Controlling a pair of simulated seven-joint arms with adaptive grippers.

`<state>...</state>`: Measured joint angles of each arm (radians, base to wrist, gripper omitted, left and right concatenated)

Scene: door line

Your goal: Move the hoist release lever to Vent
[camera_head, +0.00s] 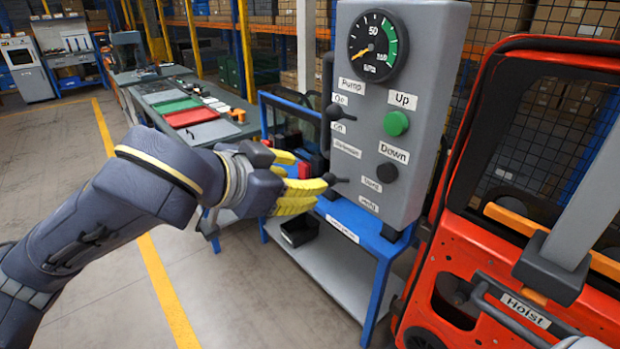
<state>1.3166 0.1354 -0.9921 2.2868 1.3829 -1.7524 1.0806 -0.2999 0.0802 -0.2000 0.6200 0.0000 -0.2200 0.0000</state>
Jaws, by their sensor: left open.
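The grey control panel (400,60) stands on a blue frame at the centre right. A small black lever (335,179) sticks out low on its left side, beside small labels (371,185) that are hard to read. A second black lever (337,112) sits higher, near the Pump label. My left gripper (308,177) comes in from the left with yellow fingers open. Its fingertips are right at the lower lever in the picture and partly cover that area. I cannot tell whether they touch it. My right gripper is not in view.
The panel also has a gauge (378,46), a green Up button (396,123) and a black Down button (387,173). A red door (470,255) with a Hoist label stands close on the right. A workbench (215,131) is behind. The floor at left is clear.

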